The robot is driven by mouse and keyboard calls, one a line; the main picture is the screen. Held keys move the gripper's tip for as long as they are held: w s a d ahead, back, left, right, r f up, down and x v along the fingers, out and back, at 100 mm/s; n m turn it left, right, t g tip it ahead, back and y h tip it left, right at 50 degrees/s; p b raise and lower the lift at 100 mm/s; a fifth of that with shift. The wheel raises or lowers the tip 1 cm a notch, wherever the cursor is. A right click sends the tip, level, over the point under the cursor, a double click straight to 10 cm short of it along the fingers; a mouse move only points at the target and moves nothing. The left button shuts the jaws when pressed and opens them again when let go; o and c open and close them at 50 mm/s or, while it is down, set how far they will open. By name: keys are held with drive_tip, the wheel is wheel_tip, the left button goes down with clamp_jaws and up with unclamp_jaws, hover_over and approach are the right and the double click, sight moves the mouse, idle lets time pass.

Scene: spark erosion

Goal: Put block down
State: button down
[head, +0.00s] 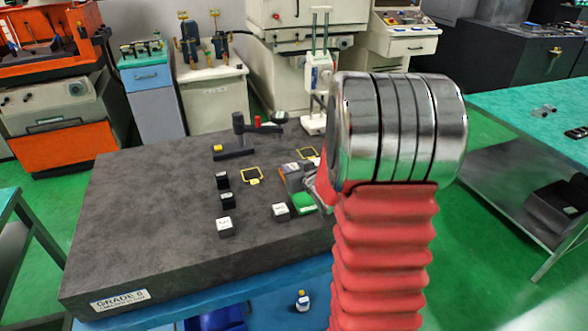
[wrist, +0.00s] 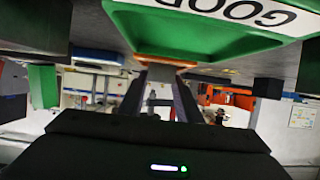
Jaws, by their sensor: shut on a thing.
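In the wrist view, my gripper (wrist: 164,72) is shut on a block (wrist: 166,61), of which only a thin orange-brown edge shows at the fingertips. The block is right by the edge of a green tray (wrist: 215,47) with a white GOOD label. I cannot tell whether the block touches the tray or the surface. In the head view the green tray (head: 303,203) lies on the dark stone plate (head: 140,205), partly behind my arm. My gripper is mostly hidden there behind my arm's red bellows.
Several small dark blocks with white tops, such as one (head: 225,227), stand left of the tray. The plate's left side is clear.

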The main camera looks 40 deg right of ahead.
idle(0.3)
drive_tip(key=c, duration=1.3)
unclamp_jaws()
drive_tip(key=shift+f, duration=0.15)
drive_tip(key=shift+r, duration=0.2)
drive_tip(key=shift+v, duration=6)
drive_tip(key=shift+a, duration=0.1)
